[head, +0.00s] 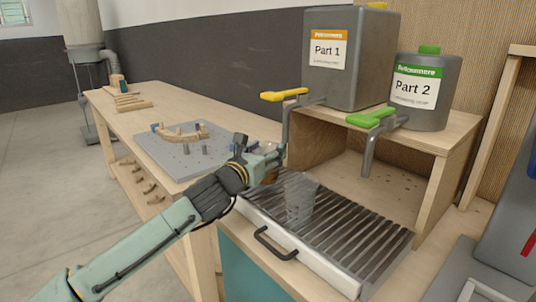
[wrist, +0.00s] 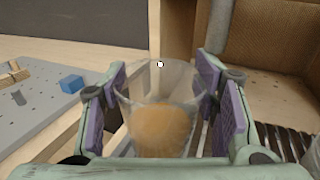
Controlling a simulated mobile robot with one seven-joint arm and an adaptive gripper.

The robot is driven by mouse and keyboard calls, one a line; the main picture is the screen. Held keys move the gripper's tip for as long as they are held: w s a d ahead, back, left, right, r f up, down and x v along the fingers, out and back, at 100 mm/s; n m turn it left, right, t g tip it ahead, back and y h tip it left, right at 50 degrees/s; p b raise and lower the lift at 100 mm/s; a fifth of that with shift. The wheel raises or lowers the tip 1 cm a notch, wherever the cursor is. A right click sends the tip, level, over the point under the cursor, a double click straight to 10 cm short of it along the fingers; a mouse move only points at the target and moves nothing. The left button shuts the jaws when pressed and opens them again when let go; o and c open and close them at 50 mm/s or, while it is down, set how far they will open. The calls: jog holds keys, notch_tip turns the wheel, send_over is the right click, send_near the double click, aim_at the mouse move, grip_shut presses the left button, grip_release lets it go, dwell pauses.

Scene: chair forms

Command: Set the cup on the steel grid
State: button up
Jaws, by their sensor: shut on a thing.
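My gripper (head: 268,163) is shut on a clear cup (wrist: 160,105) with amber stuff in its lower part. In the wrist view the purple pads of my gripper (wrist: 163,108) press on both sides of the cup. In the head view the held cup is mostly hidden by my gripper, with a brownish patch showing near the back left edge of the steel grid (head: 345,245). I cannot tell whether its bottom touches anything. Another clear cup (head: 300,198) stands upright on the grid's left part; its edge shows at the right of the wrist view.
A wooden stand behind the grid bears grey containers Part 1 (head: 346,75) and Part 2 (head: 420,95). Their yellow tap (head: 284,95) and green tap (head: 370,118) overhang the grid. A perforated plate (head: 170,155) with wooden pieces lies left. The grid's right part is clear.

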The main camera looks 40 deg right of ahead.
jog(key=shift+w+d+f+b, duration=0.25)
jog(key=shift+d+f+b, duration=0.25)
jog(key=shift+f, duration=0.1)
jog(key=shift+a+f, duration=0.15)
jog(key=shift+f+b, duration=0.25)
jog(key=shift+b, duration=0.05)
jog(key=o, duration=0.9)
jog(key=shift+c, duration=0.2)
jog(key=shift+r, duration=0.1)
